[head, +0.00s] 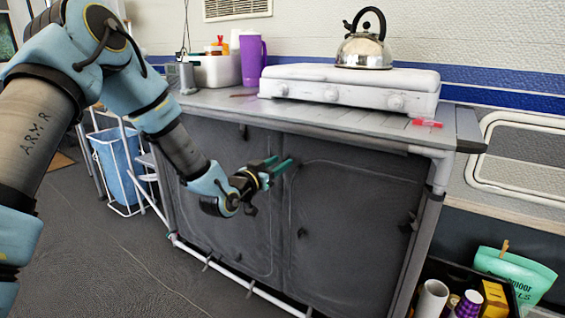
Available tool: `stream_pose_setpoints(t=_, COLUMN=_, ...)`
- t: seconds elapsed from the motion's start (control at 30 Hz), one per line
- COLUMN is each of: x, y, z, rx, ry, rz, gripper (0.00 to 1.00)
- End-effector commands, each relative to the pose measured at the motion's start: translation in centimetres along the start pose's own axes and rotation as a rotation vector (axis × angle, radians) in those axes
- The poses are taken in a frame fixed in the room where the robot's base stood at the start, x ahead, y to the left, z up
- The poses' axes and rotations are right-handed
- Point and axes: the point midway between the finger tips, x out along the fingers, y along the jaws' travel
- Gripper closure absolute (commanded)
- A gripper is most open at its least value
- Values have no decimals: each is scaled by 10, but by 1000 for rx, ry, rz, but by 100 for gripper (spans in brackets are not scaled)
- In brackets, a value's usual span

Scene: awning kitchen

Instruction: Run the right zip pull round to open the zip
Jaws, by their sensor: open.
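The dark grey fabric cupboard (345,235) stands under the counter with two panels side by side. The right panel is outlined by a thin arched zip line (350,166) along its top and sides. A small dark tab (301,232) hangs low on its left side, and another dark piece (408,226) sits near its right edge. I cannot tell which of these is the zip pull. My gripper (285,162) is open, its teal fingers in front of the upper middle of the cupboard, close to the right panel's top left corner. I see nothing between the fingers; whether they touch the fabric is unclear.
A white stove (350,85) with a kettle (363,45) stands on the counter (215,98) above. A purple jug (252,60) is at the back left. A blue bin (118,160) stands left; a dark crate (440,270) of goods is lower right. The floor in front is clear.

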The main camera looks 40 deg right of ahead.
Motion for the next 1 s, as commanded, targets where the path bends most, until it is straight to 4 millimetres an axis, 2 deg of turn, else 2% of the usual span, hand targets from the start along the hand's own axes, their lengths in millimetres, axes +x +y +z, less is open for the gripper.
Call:
stream_pose_setpoints(t=0.2, x=20, y=0, z=0, rx=-1, ry=1, rz=-1, gripper=56)
stream_pose_setpoints(t=0.53, x=22, y=0, z=0, rx=-1, ry=0, rz=0, gripper=57)
stream_pose_setpoints(t=0.9, x=22, y=0, z=0, rx=-1, ry=0, rz=-1, gripper=99)
stream_pose_setpoints(t=1.0, x=22, y=0, z=0, rx=-1, ry=0, rz=-1, gripper=100)
